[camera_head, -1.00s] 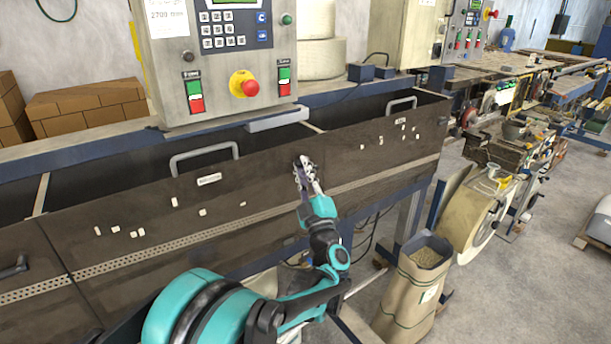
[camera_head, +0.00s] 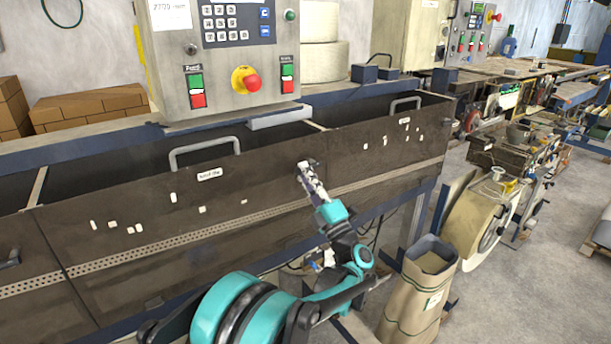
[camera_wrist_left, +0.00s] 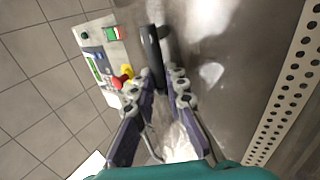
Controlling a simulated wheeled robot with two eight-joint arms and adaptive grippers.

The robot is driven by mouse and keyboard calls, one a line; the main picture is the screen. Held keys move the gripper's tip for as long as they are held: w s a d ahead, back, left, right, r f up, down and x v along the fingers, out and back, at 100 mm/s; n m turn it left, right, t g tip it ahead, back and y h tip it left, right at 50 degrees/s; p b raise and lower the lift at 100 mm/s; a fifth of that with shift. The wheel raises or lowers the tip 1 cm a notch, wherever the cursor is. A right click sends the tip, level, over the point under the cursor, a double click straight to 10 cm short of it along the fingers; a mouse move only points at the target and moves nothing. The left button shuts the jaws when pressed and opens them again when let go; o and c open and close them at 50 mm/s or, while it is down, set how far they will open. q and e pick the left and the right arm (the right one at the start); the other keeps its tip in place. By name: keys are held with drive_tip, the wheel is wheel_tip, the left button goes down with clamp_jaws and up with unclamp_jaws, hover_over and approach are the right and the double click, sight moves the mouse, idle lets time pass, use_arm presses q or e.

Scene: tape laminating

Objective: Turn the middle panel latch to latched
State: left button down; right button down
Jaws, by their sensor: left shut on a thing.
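The middle panel latch shows in the left wrist view as a dark bar-shaped handle (camera_wrist_left: 152,52) on the dark brown panel. In the head view my gripper hides it on the front panel (camera_head: 110,195). My left gripper (camera_head: 305,166) is at the panel's upper part, right of the grey loop handle. In the left wrist view its two fingers (camera_wrist_left: 161,76) are on either side of the dark handle, shut on it. The exact contact and the latch's angle are hard to tell. My right gripper is in neither view.
A control box (camera_head: 220,60) with a red stop button stands above the panel. Grey loop handles (camera_head: 204,148) rise along the panel's top edge. A paper sack (camera_head: 415,300) and a cream-coloured reel (camera_head: 470,225) stand right of my arm.

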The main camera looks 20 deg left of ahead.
use_arm(q)
drive_tip(key=c, duration=1.8)
unclamp_jaws()
drive_tip(key=shift+f, duration=0.1)
drive_tip(key=v, duration=1.2)
